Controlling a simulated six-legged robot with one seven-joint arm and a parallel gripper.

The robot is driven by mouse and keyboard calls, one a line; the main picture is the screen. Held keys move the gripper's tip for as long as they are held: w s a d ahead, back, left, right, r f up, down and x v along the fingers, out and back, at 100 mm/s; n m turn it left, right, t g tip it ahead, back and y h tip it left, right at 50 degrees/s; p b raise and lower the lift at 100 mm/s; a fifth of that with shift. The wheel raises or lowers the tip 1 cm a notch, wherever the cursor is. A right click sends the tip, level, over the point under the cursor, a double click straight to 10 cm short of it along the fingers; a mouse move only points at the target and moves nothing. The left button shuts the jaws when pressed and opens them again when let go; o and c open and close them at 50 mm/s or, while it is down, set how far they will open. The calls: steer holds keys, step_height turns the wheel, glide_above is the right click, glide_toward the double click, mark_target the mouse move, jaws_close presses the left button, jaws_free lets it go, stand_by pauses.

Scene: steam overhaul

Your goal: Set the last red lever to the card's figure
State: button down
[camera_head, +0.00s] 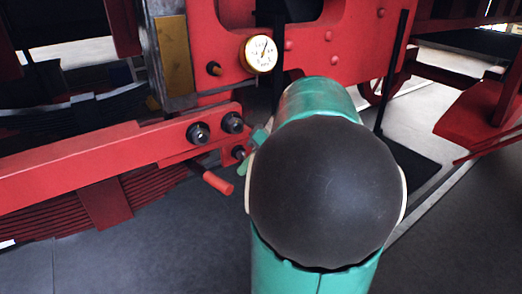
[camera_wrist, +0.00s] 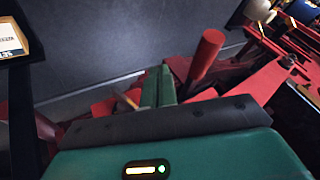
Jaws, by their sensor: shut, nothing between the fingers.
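A red lever (camera_head: 217,182) with a cylindrical grip sticks out below the red beam, left of my arm, in the head view. A red upright grip (camera_wrist: 206,55) stands just right of my fingers in the wrist view. My gripper (camera_wrist: 158,80) has its green fingers closed together and empty. The fingers appear beside the grip, with no clear contact. In the head view my arm's dark joint hides most of the gripper. A pale card (camera_wrist: 10,40) in a wooden frame is at the upper left of the wrist view; its print is too small to read.
A round brass-rimmed gauge (camera_head: 261,54) is on the red frame plate (camera_head: 325,42). A long red beam (camera_head: 90,165) with dark bolts runs left, above a leaf spring (camera_head: 75,212). Grey floor (camera_head: 150,250) is open in front. A black post (camera_head: 393,75) stands right of my arm.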

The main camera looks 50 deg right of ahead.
steer(key=a, duration=0.4)
steer(key=shift+w+r, duration=0.1)
steer(key=shift+w, duration=0.1)
steer(key=shift+w, duration=0.1)
steer(key=shift+a+m, duration=0.3)
steer(key=shift+a, duration=0.5)
steer(key=shift+d, duration=0.1)
